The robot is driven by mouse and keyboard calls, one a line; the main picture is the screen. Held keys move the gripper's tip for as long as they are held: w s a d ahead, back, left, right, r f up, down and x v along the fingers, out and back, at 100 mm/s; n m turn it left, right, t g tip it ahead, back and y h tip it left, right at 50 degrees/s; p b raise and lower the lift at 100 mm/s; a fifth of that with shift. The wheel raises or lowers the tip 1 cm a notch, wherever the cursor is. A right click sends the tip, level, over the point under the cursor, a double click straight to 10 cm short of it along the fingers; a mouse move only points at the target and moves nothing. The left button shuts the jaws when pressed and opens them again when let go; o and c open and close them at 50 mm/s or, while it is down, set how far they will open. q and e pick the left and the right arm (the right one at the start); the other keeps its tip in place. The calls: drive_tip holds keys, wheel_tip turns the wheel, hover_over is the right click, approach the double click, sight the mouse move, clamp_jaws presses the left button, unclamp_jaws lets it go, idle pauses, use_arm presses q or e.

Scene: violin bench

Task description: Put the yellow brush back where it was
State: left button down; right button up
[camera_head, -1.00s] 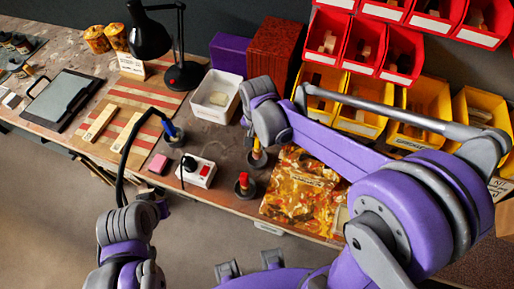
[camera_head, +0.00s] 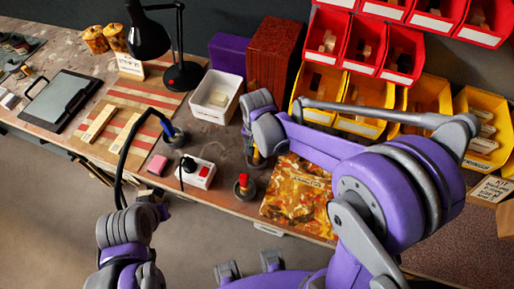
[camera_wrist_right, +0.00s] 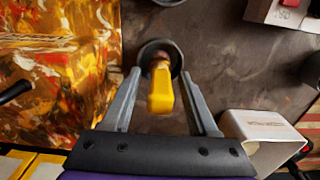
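The yellow brush (camera_wrist_right: 160,90) stands in a round dark holder (camera_wrist_right: 153,48) on the bench, its yellow handle pointing up at the right wrist camera. My right gripper (camera_wrist_right: 160,75) is open, one finger on each side of the brush, with gaps visible on both sides. In the head view my right gripper (camera_head: 256,150) comes down over the brush and hides most of it; only a little yellow (camera_head: 256,160) shows. My left gripper (camera_head: 158,205) is at the lower left, in front of the bench; its fingers are not clear.
A red-topped holder (camera_head: 243,187) and a blue-topped one (camera_head: 173,134) stand nearby. A white switch box (camera_head: 198,173), a white bin (camera_head: 216,97) and a patterned orange-brown block (camera_head: 298,198) surround the spot. A black cable (camera_head: 122,155) arches at the left.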

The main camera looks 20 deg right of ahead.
drive_tip(key=shift+r, duration=0.25)
wheel_tip(320, 180, up, 11)
drive_tip(key=shift+r+p, duration=0.1)
drive_tip(key=shift+p, duration=0.55)
drive_tip(key=shift+s+r, duration=0.1)
drive_tip(key=shift+r, duration=0.15)
drive_tip(key=s+d+f+n+t, duration=0.1)
drive_tip(key=s+d+n+t, duration=0.1)
drive_tip(key=s, duration=0.4)
drive_tip(key=s+d+f+n+t, duration=0.1)
drive_tip(key=s+d+n+t, duration=0.2)
drive_tip(key=s, duration=0.4)
drive_tip(key=shift+d+f+n+t, duration=0.2)
drive_tip(key=shift+d+n+t, duration=0.1)
drive_tip(key=shift+d+n, duration=0.6)
